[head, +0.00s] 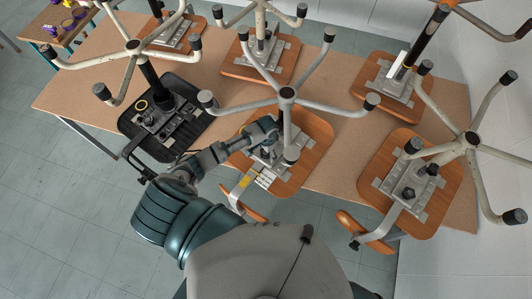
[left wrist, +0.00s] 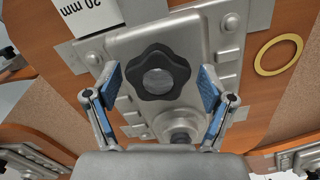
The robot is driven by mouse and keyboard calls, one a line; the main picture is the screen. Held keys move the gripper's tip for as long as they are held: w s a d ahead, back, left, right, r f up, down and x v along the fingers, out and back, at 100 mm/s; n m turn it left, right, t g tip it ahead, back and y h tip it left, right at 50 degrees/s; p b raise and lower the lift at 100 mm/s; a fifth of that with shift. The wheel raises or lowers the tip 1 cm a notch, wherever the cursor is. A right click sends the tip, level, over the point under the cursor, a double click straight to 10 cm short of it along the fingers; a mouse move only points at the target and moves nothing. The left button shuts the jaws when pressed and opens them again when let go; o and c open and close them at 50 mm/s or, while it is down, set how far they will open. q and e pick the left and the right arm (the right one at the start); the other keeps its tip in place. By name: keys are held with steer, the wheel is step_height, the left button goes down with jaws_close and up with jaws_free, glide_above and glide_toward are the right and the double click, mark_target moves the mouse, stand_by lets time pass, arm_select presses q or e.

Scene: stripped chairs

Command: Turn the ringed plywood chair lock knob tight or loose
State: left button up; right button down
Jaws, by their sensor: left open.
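In the left wrist view a black lobed lock knob (left wrist: 158,72) with a grey centre sits on a metal plate (left wrist: 195,42) under an upturned plywood seat (left wrist: 285,85). A yellow ring (left wrist: 278,55) lies flat on that wood, right of the plate. My left gripper (left wrist: 160,78) is open, its blue-padded fingers on either side of the knob; I cannot tell whether they touch it. In the head view my left gripper (head: 268,132) reaches over the middle front plywood seat (head: 312,160), and the arm and chair base hide the knob. My right gripper is not in view.
Several upturned chairs with star bases (head: 287,93) crowd the brown table (head: 340,125). A white "20 mm" label (left wrist: 88,15) lies by the plate. Floor is clear at left.

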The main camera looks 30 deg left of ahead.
arm_select(q)
steer(key=n, duration=0.7)
steer(key=shift+a, duration=0.2)
steer(key=n, duration=0.6)
steer(key=shift+s+a, duration=0.15)
steer(key=shift+a, duration=0.1)
jaws_close()
steer(key=shift+m, duration=0.9)
steer(key=shift+c, duration=1.9)
jaws_free()
steer(key=shift+m, duration=0.5)
steer(key=o, duration=0.6)
steer(key=shift+o, duration=0.2)
steer(key=shift+r, duration=3)
